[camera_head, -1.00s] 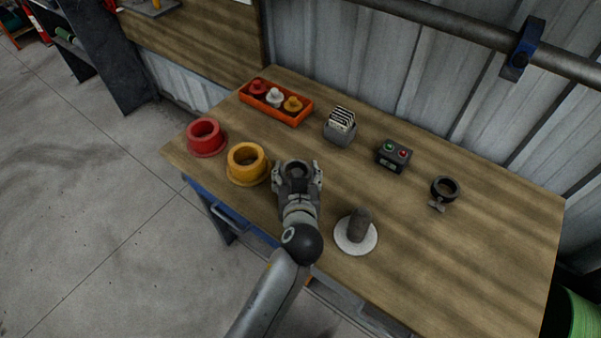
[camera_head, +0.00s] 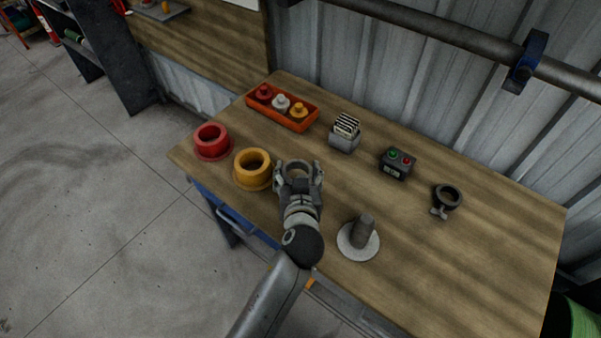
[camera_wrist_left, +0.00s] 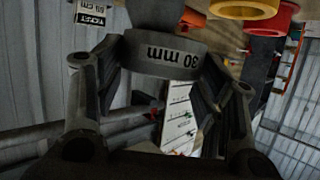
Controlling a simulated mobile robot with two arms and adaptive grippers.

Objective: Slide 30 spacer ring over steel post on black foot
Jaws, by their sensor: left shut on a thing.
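The grey spacer ring, marked "30 mm" in the left wrist view (camera_wrist_left: 165,57), sits between the two fingers of my left gripper (camera_head: 298,172). The gripper is shut on the ring and holds it near the front edge of the bench, right of the yellow flanged ring. In the left wrist view a dark rounded shape (camera_wrist_left: 155,12) shows just beyond the ring; I cannot tell whether it is the post or its black foot. A different grey post (camera_head: 364,230) stands upright on a pale round foot (camera_head: 358,250), to the right of the gripper and apart from it. My right gripper is not in view.
A yellow flanged ring (camera_head: 252,181) and a red one (camera_head: 212,154) stand at the left. An orange tray (camera_head: 311,115), a card holder (camera_head: 344,143), a button box (camera_head: 397,174) and a black clamp collar (camera_head: 447,208) line the back. The bench's right part (camera_head: 470,270) is clear.

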